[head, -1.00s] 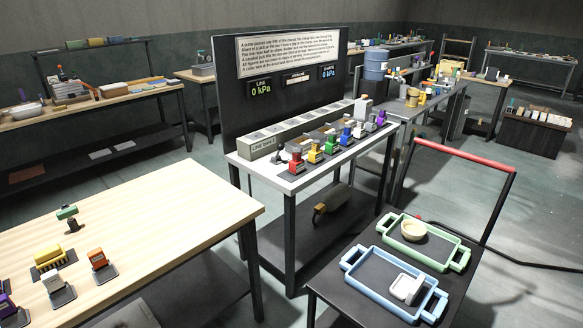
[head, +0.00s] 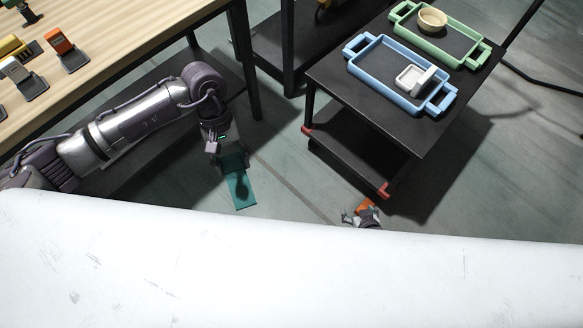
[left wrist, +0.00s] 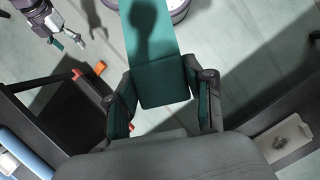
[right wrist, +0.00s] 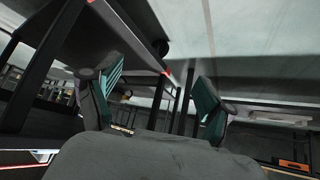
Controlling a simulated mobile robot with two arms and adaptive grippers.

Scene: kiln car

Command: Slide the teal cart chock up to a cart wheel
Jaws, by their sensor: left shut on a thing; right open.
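The teal chock (head: 241,190) is low by the floor in the head view, its flat plate pointing towards the bottom. My left gripper (head: 228,152) is shut on its thicker end. In the left wrist view the chock (left wrist: 163,84) sits between the two fingers (left wrist: 163,100). The dark cart (head: 340,165) stands to the right, apart from the chock. Red parts (head: 384,190) show at its low corners; the wheels themselves are not clear. My right gripper (head: 350,217) is open and empty near the cart's near corner, partly hidden by my white body; its fingers (right wrist: 155,95) show spread.
An orange block (head: 366,205) is beside my right gripper; it also shows in the left wrist view (left wrist: 99,68). The cart carries a blue tray (head: 372,73) and a green tray (head: 470,50). A wooden table (head: 130,35) is at upper left. Floor between chock and cart looks clear.

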